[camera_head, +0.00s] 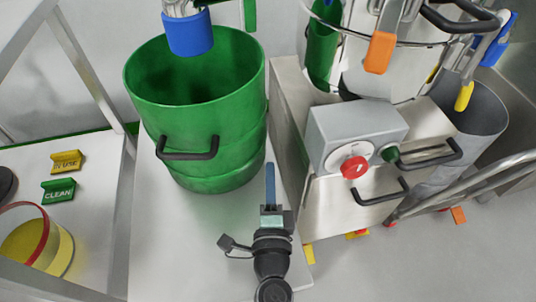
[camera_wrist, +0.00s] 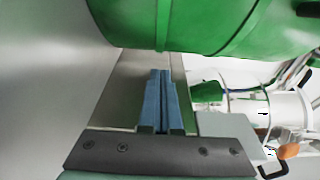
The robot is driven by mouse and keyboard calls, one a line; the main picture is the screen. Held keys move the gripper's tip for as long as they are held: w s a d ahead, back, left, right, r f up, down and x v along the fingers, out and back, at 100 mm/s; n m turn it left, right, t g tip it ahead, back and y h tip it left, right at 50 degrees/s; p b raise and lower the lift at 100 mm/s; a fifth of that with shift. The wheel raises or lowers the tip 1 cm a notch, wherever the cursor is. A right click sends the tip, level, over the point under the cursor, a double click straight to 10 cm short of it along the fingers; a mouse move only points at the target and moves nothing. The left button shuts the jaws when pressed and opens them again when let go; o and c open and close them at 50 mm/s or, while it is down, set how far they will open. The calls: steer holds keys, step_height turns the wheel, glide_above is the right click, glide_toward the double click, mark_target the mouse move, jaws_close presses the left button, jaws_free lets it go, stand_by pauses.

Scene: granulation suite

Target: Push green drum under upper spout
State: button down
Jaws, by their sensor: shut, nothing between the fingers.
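The green drum (camera_head: 218,140) stands upright on a pale platform (camera_head: 165,250), open at the top, with a black handle on its near side. It fills the top of the wrist view (camera_wrist: 210,22). A spout with a blue end (camera_head: 188,34) overlaps the drum's far rim and mouth in the head view; I cannot tell whether it is the upper spout or centred over the drum. My gripper (camera_head: 270,168) is shut and empty, its blue fingers together beside the drum's lower right side. In the wrist view the fingertips (camera_wrist: 160,74) sit just below the drum; contact is unclear.
A steel machine with a grey control box (camera_head: 352,132) and red knob stands close on the right. An orange-ended part (camera_head: 380,52) hangs above it. A grey drum (camera_head: 470,125) is farther right. A rack with yellow and green signs (camera_head: 58,191) is left.

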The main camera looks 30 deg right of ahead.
mark_target(260, 146)
steer(key=x, duration=0.9)
steer(key=shift+w+d+r, duration=0.1)
steer(key=shift+w+d, duration=0.05)
steer(key=shift+w+a, duration=0.2)
steer(key=shift+a, duration=0.9)
